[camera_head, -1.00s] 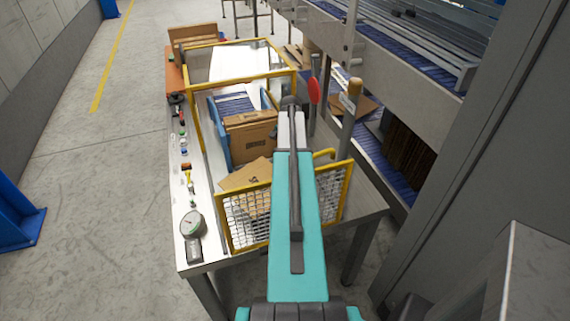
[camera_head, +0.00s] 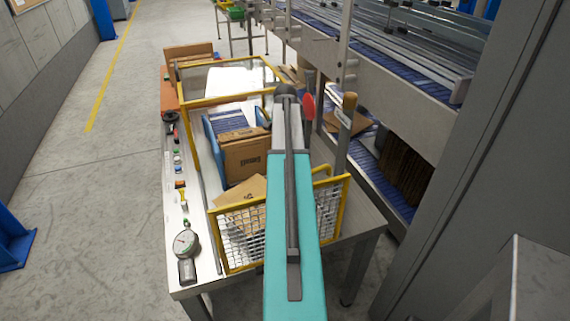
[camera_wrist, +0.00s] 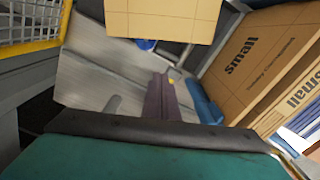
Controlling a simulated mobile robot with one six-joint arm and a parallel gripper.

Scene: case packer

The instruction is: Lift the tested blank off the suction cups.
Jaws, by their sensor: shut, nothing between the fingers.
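A tan cardboard blank with crease lines (camera_wrist: 160,18) shows at the top edge of the wrist view. In the head view a flat tan blank (camera_head: 243,192) lies tilted behind the yellow mesh guard, partly hidden by the guard and my arm. A small blue round part (camera_wrist: 147,44) peeks from under the blank's edge in the wrist view; I cannot tell if it is a suction cup. My gripper (camera_wrist: 161,78) shows as two dark fingers side by side, shut and empty, apart from the blank in the picture. My arm hides it in the head view.
Printed cartons marked "small" (camera_wrist: 262,65) stand at the right of the wrist view. The yellow-framed mesh guard (camera_head: 240,236) edges the bench front. A dial gauge (camera_head: 185,243) and small items line the bench's left strip. A red paddle (camera_head: 308,107) stands right of my arm.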

